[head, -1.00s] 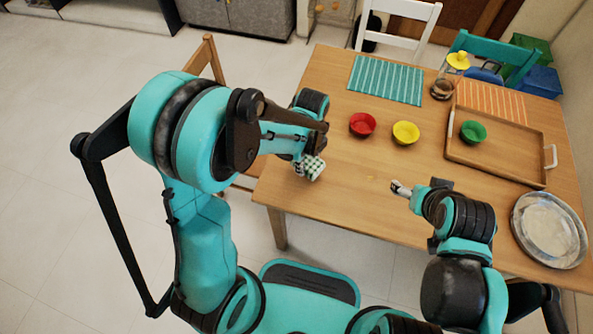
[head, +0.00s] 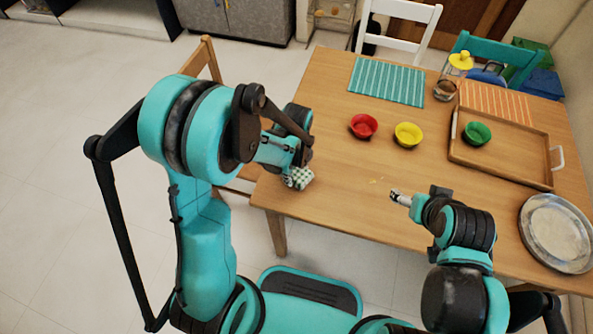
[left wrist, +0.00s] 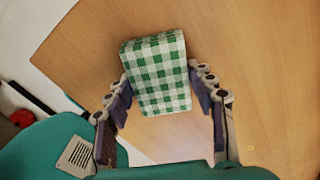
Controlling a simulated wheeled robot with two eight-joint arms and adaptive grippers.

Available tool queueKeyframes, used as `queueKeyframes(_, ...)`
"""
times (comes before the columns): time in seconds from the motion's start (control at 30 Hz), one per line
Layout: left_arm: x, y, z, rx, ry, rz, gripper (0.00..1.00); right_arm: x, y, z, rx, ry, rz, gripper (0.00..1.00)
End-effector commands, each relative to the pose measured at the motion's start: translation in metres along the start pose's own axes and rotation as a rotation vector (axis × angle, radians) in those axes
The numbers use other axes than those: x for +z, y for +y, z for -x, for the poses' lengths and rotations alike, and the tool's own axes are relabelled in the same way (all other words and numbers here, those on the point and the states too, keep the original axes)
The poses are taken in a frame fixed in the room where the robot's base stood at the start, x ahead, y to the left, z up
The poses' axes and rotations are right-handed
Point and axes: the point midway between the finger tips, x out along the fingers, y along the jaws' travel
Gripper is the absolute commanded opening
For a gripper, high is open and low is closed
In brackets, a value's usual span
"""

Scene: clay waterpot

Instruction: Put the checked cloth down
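The green-and-white checked cloth (head: 301,179) is a folded block near the table's front left corner. In the left wrist view the cloth (left wrist: 158,75) lies between the two fingers of my left gripper (left wrist: 160,82), with a finger against each side. The left gripper (head: 293,178) is low over the table (head: 330,195). I cannot tell whether the cloth's underside touches the wood. My right gripper (head: 397,195) is over the table's front part, away from the cloth; its fingers are too small to read.
Red (head: 363,126), yellow (head: 408,135) and green (head: 477,133) bowls stand further back, the green one in a wooden tray (head: 500,170). A metal plate (head: 556,232) is at the right. The wood around the cloth is clear.

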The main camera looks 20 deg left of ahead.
Motion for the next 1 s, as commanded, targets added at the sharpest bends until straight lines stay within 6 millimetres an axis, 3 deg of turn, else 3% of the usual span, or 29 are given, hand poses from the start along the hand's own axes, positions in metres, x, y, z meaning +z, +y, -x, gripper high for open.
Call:
queueKeyframes(0.03,0.0,0.0,0.0,0.0,0.0,0.0,0.67,0.0,0.0,0.0,0.0,0.0,0.0,0.75)
queueKeyframes(0.07,0.0,0.0,0.0,0.0,0.0,0.0,0.75,0.0,0.0,0.0,0.0,0.0,0.0,0.75)
queueKeyframes(0.47,0.0,0.0,0.005,0.0,0.0,0.0,0.75,-0.003,0.0,0.004,0.0,0.0,0.0,0.75)
queueKeyframes(1.0,0.0,0.0,0.11,0.0,0.0,0.0,0.75,-0.028,0.0,0.039,0.0,0.0,0.0,0.75)
